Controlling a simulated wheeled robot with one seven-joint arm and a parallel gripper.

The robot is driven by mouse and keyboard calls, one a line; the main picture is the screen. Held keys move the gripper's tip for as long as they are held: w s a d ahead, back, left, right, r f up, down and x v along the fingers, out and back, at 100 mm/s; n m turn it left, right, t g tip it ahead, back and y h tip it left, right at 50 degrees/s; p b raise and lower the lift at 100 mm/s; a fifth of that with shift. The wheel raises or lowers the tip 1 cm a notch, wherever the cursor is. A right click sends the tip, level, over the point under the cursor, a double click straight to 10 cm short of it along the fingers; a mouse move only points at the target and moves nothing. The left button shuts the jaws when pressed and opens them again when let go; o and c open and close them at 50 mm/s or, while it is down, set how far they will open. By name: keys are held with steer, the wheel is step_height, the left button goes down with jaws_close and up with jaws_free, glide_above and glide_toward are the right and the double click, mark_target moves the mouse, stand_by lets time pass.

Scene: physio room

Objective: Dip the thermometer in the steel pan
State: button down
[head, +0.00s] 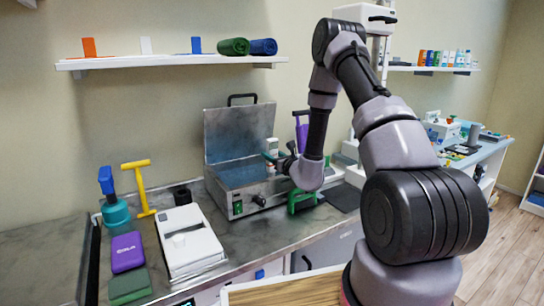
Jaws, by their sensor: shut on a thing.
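The steel pan (226,192) is a box-shaped bath on the counter, with its hinged lid raised at the back and bluish water inside. My gripper (273,161) is at the pan's right side, above the rim and pointing left. It is shut on a small, mostly white upright thing (272,146), which appears to be the thermometer. Its lower end is hidden behind my gripper and the pan's edge, so I cannot tell whether it touches the water.
A purple-handled tool (302,132) and a green bracket-like thing (303,198) are close to my wrist. Left of the pan are a white device (188,240), a yellow T-handle (141,188), a teal jar (116,213) and a purple block (127,251). A shelf (170,63) hangs above.

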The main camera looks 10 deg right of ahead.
steer(key=shift+r, duration=5.95)
